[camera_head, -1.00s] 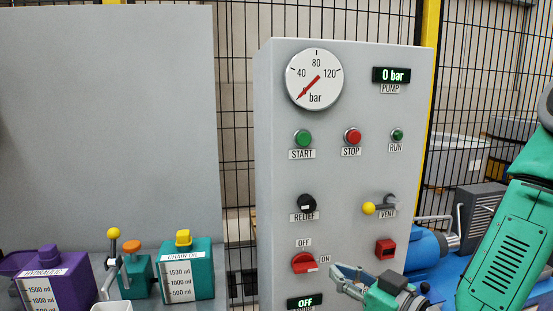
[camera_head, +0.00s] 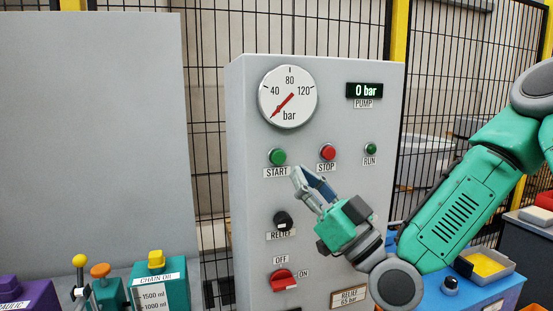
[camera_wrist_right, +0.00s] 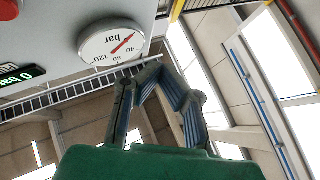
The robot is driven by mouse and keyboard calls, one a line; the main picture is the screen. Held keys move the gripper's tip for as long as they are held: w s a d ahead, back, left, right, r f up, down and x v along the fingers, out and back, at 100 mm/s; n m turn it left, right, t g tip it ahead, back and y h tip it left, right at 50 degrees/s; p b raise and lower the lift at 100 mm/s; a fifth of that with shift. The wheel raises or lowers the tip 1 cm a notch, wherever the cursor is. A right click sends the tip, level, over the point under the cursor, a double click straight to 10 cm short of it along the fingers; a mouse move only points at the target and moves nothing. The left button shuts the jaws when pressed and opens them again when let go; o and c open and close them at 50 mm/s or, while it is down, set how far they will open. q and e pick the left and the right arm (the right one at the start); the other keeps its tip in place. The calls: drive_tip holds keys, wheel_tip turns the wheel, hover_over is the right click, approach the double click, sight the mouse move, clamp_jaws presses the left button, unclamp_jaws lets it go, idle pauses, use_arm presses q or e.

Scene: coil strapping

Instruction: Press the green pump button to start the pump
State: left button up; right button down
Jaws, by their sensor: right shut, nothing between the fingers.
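The green START button (camera_head: 277,157) is on the grey control panel, left of the red STOP button (camera_head: 328,152). My right gripper (camera_head: 298,174) is shut and empty, in front of the panel. Its fingertips show just below and right of the START button in the head view; the gap to the panel is hard to judge. In the right wrist view the fingers (camera_wrist_right: 152,75) meet at their tips, and the START button is not visible there. The pump display (camera_head: 364,91) reads 0 bar. My left gripper is not in view.
The gauge (camera_head: 288,97) is above the buttons, and it also shows in the right wrist view (camera_wrist_right: 112,42). The RELIEF knob (camera_head: 282,221) and a red OFF/ON switch (camera_head: 283,281) are below. A chain oil container (camera_head: 172,285) stands at lower left.

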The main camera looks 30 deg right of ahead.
drive_tip(key=shift+w, duration=0.15)
approach(275, 152)
wheel_tip(275, 152, up, 4)
drive_tip(key=w+a, duration=0.2)
drive_tip(key=w, duration=0.1)
drive_tip(key=shift+w+a+r, duration=0.1)
drive_tip(key=shift+w, duration=0.45)
drive_tip(key=shift+w, duration=0.1)
idle(0.8)
drive_tip(key=shift+w+b, duration=0.25)
drive_tip(key=shift+b, duration=0.05)
drive_tip(key=shift+w+r, duration=0.1)
drive_tip(key=shift+w, duration=0.4)
idle(0.8)
drive_tip(key=shift+s, duration=0.15)
drive_tip(key=shift+s+b, duration=0.35)
drive_tip(key=shift+s, duration=0.2)
drive_tip(key=shift+s+a, duration=0.1)
drive_tip(key=shift+s, duration=0.1)
